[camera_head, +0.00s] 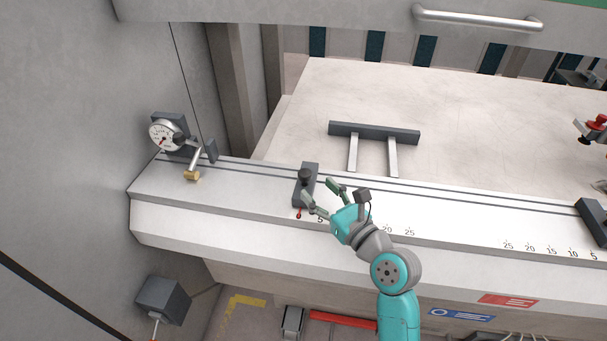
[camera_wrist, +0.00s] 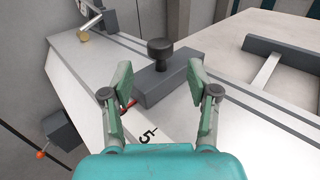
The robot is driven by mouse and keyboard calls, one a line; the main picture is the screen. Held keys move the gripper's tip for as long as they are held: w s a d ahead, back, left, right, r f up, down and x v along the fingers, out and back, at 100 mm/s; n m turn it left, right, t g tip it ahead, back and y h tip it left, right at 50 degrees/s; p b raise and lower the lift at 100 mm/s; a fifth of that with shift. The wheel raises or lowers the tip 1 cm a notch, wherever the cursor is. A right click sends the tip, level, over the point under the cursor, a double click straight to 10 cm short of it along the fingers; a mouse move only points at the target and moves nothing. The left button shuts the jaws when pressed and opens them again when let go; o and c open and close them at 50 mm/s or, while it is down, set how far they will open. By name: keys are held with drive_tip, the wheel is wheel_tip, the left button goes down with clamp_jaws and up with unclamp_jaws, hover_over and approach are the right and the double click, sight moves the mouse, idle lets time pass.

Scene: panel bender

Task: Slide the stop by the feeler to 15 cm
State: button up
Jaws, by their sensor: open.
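The stop (camera_head: 304,190) is a dark grey block with a black round knob (camera_head: 305,175) on top. It sits across the grooved rail, left of the 5 mark, with a red pointer at its front end. In the wrist view the stop (camera_wrist: 165,82) lies just beyond and between the fingers, its knob (camera_wrist: 161,50) upright. The feeler (camera_head: 166,136) is a round dial gauge with a brass-tipped rod (camera_head: 192,175), at the rail's left end. My gripper (camera_head: 322,190) is open beside the stop, with nothing held. Whether a finger touches the stop I cannot tell.
The scale continues right along the ledge (camera_head: 450,222), with a second dark stop (camera_head: 597,218) at the far right. A grey box (camera_head: 163,299) is at lower left. The rail between the stops looks clear.

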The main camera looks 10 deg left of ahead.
sight(305, 177)
drive_tip(key=x, duration=0.6)
drive_tip(key=shift+w+a, duration=0.1)
drive_tip(key=shift+w, duration=0.1)
clamp_jaws()
